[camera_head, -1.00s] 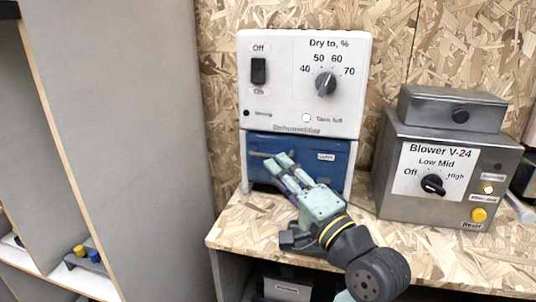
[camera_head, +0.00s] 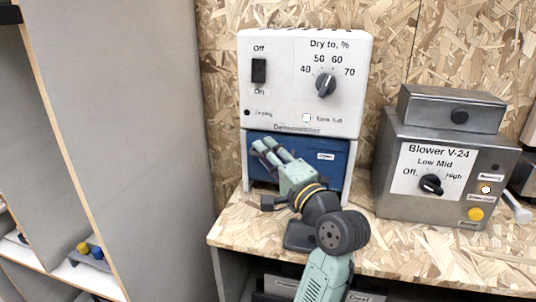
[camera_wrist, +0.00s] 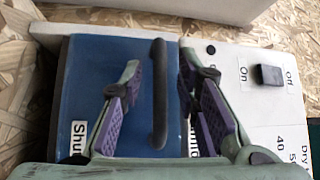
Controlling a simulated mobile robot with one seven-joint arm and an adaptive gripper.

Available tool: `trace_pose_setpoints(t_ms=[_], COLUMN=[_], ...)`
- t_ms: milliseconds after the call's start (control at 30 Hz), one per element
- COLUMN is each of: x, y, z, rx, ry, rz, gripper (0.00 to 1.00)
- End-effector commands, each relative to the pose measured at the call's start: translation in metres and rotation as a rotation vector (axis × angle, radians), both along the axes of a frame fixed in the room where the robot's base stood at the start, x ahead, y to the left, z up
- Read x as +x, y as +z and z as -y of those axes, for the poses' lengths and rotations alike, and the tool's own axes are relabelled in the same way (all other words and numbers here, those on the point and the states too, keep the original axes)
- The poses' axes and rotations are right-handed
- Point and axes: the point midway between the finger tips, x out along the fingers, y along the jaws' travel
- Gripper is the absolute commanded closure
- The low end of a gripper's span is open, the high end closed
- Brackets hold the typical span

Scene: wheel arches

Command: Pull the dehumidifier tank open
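The dehumidifier (camera_head: 280,92) is a white box with a switch and a dial. Its blue tank (camera_head: 336,172) sits below the white panel and looks flush in the housing. My gripper (camera_head: 263,147) is at the upper left of the tank front and hides the handle in the head view. In the wrist view the blue tank front (camera_wrist: 90,75) carries a dark bar handle (camera_wrist: 158,100). My gripper (camera_wrist: 160,66) is open, with one purple-padded finger on each side of the handle and gaps to both. Whether the fingertips touch the tank front cannot be told.
A grey metal blower box (camera_head: 450,205) stands to the right on the chipboard bench (camera_head: 400,250). A grey panel (camera_head: 150,130) stands to the left. The bench in front of the tank is partly covered by my arm.

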Motion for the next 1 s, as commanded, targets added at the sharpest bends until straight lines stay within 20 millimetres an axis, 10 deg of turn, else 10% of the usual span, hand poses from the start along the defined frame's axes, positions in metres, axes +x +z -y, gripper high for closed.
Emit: trace_pose_setpoints(t_ms=[1000], x=[-0.0001], y=[-0.0004], z=[-0.0001], rx=[-0.001], ry=[0.000], rz=[0.000], gripper=[1.00])
